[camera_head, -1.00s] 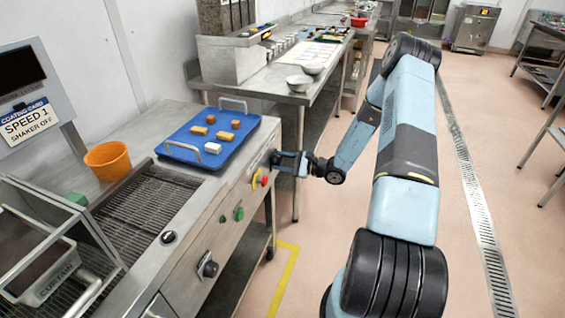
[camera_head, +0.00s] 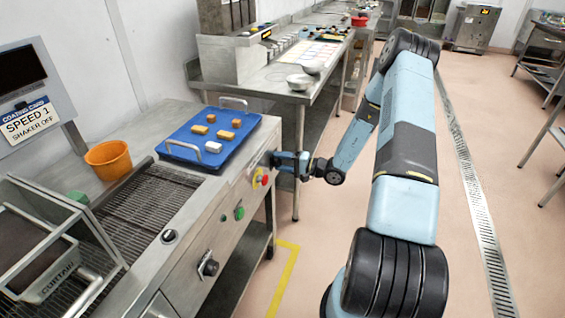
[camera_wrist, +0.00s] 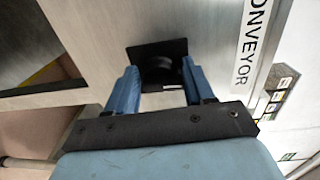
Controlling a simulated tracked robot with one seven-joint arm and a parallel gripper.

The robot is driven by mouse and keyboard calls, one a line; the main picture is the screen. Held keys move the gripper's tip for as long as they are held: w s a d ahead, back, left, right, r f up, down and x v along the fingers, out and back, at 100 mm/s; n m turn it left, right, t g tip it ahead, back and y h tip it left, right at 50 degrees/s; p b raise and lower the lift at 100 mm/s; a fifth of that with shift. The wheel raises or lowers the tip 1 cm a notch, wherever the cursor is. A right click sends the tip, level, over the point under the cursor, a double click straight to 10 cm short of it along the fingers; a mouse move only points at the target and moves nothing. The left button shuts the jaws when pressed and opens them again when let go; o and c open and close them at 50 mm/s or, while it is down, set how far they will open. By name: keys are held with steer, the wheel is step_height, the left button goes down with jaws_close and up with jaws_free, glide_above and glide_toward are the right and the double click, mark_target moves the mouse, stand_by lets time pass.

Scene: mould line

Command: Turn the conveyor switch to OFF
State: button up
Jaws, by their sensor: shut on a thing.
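The conveyor switch (camera_wrist: 160,72) shows in the wrist view as a black rotary knob on a dark square plate, set in the steel panel. The label "CONVEYOR" (camera_wrist: 250,42) runs along the panel to its right. My gripper (camera_wrist: 160,82) has its two blue fingers on either side of the knob, shut on it. In the head view my gripper (camera_head: 276,159) meets the machine's front panel at its far end, just beyond the red emergency button. The knob's pointer and its OFF mark cannot be made out.
The red button on yellow (camera_head: 262,178), a green button (camera_head: 239,213) and a black knob (camera_head: 209,267) sit along the same panel. A blue tray (camera_head: 183,137) with several pieces and an orange tub (camera_head: 108,160) stand on top. The floor to the right is clear.

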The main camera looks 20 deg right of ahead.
steer(key=shift+s+f+n, duration=0.2)
steer(key=shift+f+n, duration=0.15)
steer(key=shift+n, duration=0.65)
steer(key=shift+c, duration=0.2)
steer(key=o, duration=0.6)
steer(key=shift+o, duration=1.2)
steer(key=shift+w+r, duration=0.1)
steer(key=shift+w, duration=0.05)
steer(key=shift+d, duration=0.15)
steer(key=v, duration=1.3)
steer(key=shift+s, duration=0.3)
steer(key=shift+d, duration=0.15)
